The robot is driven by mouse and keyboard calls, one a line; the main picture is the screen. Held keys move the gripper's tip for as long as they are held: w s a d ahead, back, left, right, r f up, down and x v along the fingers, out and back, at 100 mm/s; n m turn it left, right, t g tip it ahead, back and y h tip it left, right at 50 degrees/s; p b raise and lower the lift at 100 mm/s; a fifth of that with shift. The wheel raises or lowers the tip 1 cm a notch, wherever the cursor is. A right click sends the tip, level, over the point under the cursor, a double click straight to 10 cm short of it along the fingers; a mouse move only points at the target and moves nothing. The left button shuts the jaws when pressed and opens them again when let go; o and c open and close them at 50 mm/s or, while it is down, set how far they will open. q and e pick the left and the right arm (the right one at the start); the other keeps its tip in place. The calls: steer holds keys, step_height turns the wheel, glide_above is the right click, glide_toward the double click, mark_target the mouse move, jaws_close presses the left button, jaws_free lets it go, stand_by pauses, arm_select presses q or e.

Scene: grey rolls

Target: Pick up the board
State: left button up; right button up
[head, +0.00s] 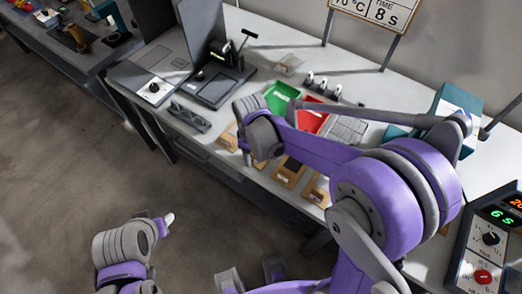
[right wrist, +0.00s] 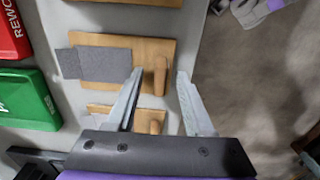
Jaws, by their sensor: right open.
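In the right wrist view, a light wooden board (right wrist: 120,55) lies on the table with a grey sheet (right wrist: 105,63) over its left part and an upright wooden peg (right wrist: 161,75) at its right end. My right gripper (right wrist: 160,72) is open, its two fingertips on either side of the peg with gaps showing. In the head view my right wrist largely hides this spot, and other boards (head: 290,172) show beside it. My left arm shows at lower left in the head view with a pale tip (head: 169,219); its jaws cannot be made out.
Another board with a peg (right wrist: 128,114) lies close below. A green bin (head: 280,97) and a red bin (head: 312,118) stand behind the boards. The table's front edge (head: 205,158) is close. A black-and-grey device (head: 215,85) stands left; a timer box (head: 488,240) stands right.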

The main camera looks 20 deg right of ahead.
jaws_close()
stand_by(0.4)
